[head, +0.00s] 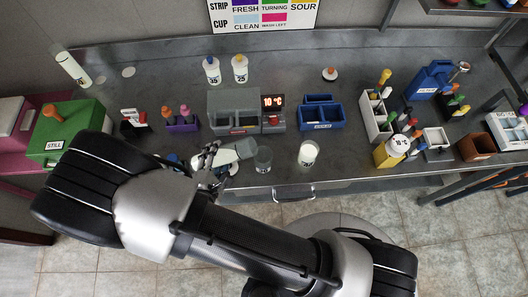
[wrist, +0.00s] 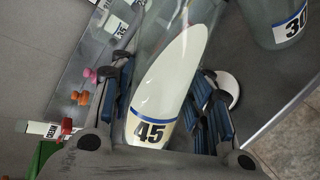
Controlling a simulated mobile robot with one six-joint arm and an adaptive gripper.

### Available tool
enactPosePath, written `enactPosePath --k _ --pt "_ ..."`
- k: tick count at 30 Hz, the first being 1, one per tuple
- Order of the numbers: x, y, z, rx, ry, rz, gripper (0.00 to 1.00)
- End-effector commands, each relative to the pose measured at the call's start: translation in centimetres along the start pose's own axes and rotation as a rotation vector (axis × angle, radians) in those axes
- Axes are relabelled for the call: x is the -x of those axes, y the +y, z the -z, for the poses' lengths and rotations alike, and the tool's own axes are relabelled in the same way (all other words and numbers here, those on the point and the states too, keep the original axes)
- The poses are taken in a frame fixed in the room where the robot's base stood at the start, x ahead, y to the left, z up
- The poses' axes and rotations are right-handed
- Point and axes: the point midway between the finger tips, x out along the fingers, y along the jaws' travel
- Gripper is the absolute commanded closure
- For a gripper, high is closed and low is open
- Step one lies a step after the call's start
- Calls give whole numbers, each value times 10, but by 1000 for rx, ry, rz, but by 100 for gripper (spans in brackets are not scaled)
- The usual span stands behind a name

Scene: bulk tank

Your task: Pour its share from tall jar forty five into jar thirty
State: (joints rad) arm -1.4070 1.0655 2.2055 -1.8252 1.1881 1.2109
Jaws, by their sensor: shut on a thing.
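My gripper (head: 212,162) is shut on jar forty five, a clear tall jar with a blue-edged label reading 45. Jar forty five (head: 236,150) is tilted well over, its mouth end toward jar thirty. In the wrist view jar forty five (wrist: 165,85) lies between the finger pads (wrist: 160,105) and holds white liquid. Jar thirty (head: 263,160) is a clear glass jar standing upright near the table's front edge, just right of the tilted jar. Its label reads 30 in the wrist view (wrist: 291,27), and it looks empty. I cannot tell whether liquid is flowing.
A jar with white contents (head: 308,154) stands right of jar thirty. A white round lid (wrist: 229,90) lies beside jar forty five. A green box (head: 68,130) is at left.

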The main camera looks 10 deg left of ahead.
Motion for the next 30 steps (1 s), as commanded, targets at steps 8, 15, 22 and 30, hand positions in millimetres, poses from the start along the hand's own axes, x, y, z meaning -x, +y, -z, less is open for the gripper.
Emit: enactPosePath --k 8,15,22,30 --pt "3 2 3 -32 19 -3 100" --pt "6 3 5 -61 37 -5 100" --pt "8 4 8 -87 52 -6 100" --pt "10 7 12 -121 71 -7 100"
